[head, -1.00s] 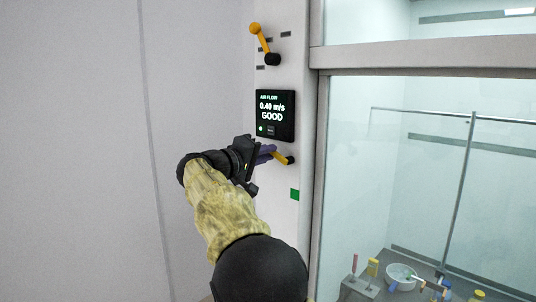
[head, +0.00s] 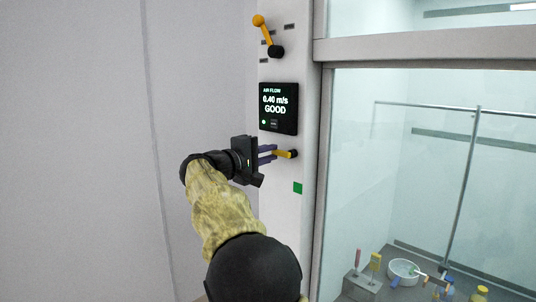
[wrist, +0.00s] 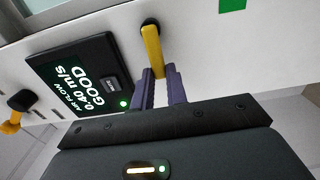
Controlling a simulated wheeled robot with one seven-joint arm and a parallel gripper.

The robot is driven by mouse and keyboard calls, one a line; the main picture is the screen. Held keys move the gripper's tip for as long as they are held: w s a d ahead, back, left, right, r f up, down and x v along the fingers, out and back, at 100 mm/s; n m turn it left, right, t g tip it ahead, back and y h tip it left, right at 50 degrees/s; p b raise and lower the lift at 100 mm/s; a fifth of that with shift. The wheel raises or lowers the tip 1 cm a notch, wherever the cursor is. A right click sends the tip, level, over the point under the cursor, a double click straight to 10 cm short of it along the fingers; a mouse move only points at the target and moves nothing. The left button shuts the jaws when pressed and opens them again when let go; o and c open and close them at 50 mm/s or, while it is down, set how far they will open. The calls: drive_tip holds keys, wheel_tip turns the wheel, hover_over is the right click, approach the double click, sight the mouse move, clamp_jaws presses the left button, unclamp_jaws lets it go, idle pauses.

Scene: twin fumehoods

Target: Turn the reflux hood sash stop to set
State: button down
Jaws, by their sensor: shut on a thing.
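The lower yellow lever (head: 283,154) sits on the white post left of the hood glass, below the air flow display. It points left, about level, from its black pivot (head: 294,153). A green square mark (head: 297,188) is on the post below it. My gripper (head: 268,154) comes from the left, its purple fingers shut on the lever's free end. In the wrist view the yellow lever (wrist: 152,45) runs from its pivot down between the two fingers (wrist: 160,88).
The air flow display (head: 278,108) reads 0.40 m/s GOOD, just above my gripper. A second lever with an orange knob (head: 258,21) is higher on the post. The hood glass (head: 400,180) is to the right, with a white bowl (head: 403,271) and small items behind it.

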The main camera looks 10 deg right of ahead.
drive_tip(key=shift+f, duration=0.1)
drive_tip(key=c, duration=1.4)
unclamp_jaws()
drive_tip(key=shift+a, duration=0.1)
drive_tip(key=shift+a, duration=0.1)
drive_tip(key=shift+s+a+b, duration=0.15)
drive_tip(key=shift+a+b, duration=0.1)
drive_tip(key=shift+b, duration=0.05)
drive_tip(key=b+v, duration=0.4)
drive_tip(key=v, duration=1.2)
drive_tip(key=shift+s+a+b, duration=0.25)
drive_tip(key=shift+s+b, duration=0.05)
drive_tip(key=shift+b, duration=0.05)
